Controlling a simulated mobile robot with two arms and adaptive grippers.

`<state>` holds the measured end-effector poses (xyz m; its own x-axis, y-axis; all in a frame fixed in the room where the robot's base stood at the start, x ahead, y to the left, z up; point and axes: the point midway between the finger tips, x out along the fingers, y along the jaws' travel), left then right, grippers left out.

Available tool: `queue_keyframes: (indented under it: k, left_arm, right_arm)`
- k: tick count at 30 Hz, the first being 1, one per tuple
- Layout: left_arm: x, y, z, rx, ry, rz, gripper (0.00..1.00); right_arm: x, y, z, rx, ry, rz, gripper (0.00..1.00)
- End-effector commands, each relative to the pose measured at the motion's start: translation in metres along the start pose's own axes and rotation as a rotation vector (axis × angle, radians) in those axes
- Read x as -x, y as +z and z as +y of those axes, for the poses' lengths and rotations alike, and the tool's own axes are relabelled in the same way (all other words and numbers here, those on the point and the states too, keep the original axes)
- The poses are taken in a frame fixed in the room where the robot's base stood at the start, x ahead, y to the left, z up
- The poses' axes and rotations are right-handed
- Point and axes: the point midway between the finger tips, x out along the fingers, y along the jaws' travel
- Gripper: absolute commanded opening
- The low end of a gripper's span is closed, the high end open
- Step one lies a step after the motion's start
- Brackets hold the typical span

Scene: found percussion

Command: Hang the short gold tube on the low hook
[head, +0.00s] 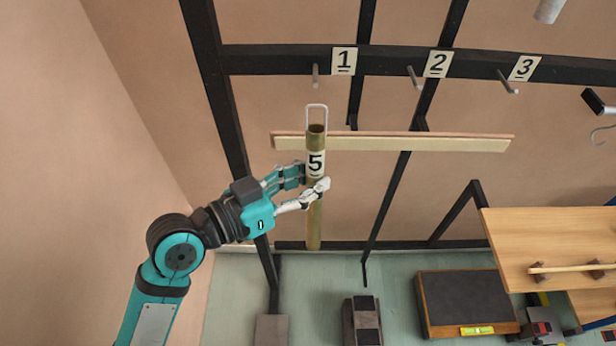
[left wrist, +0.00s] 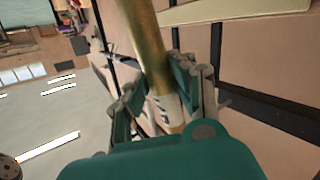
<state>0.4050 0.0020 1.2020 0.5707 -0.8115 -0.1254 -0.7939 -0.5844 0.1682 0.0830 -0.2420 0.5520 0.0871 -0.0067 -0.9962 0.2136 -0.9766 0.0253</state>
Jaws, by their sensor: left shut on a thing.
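My left gripper (head: 304,188) is shut on a gold tube (head: 315,228) with a white label reading 5. The tube hangs upright in the jaws, with a pale wire loop (head: 316,106) at its top. In the left wrist view the tube (left wrist: 148,45) runs between the fingers (left wrist: 160,100). The rack's black bar carries hooks: hook 1 (head: 315,76), hook 2 (head: 414,78) and hook 3 (head: 508,82), each by a number card. The loop shows just below hook 1 in the picture, apart from it. My right gripper is not in view.
A pale wooden slat (head: 430,144) crosses the rack behind the tube. A wooden table (head: 550,243) stands at the right. A dark-topped box (head: 463,297) with a yellow level (head: 477,330) is on the floor. A grey cylinder (head: 549,9) shows at top right.

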Motion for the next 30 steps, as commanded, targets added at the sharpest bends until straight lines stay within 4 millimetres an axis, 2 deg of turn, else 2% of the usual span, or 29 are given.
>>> queue_keyframes:
  k: [10,30]
  left_arm:
    - [-0.012,-0.004,-0.017,0.0,-0.002,0.005,0.0]
    - [-0.036,-0.009,-0.05,0.001,-0.003,0.006,0.0]
  right_arm:
    - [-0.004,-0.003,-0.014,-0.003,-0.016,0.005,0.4]
    - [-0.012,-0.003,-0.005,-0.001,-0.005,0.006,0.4]
